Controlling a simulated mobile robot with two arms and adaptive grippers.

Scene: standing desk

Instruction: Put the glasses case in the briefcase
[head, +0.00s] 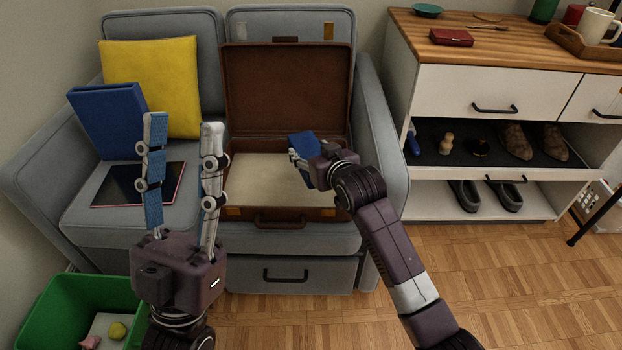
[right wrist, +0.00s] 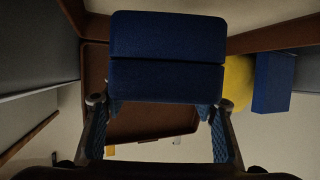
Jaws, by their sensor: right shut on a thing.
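The blue glasses case (head: 303,144) is held in my right gripper (head: 297,158), over the open briefcase. In the right wrist view the case (right wrist: 166,50) shows a seam across it and sits between the two fingers (right wrist: 160,112). The brown briefcase (head: 284,90) lies open on the sofa seat, its lid leaning back and its pale lining showing. The case appears above the right part of its base; the exact height is hard to tell. My left gripper (head: 183,128) is open and empty, in front of the sofa, left of the briefcase.
A green bin (head: 60,300) stands on the floor at left. A cabinet (head: 490,88) with a red box (head: 452,37) on top stands at right.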

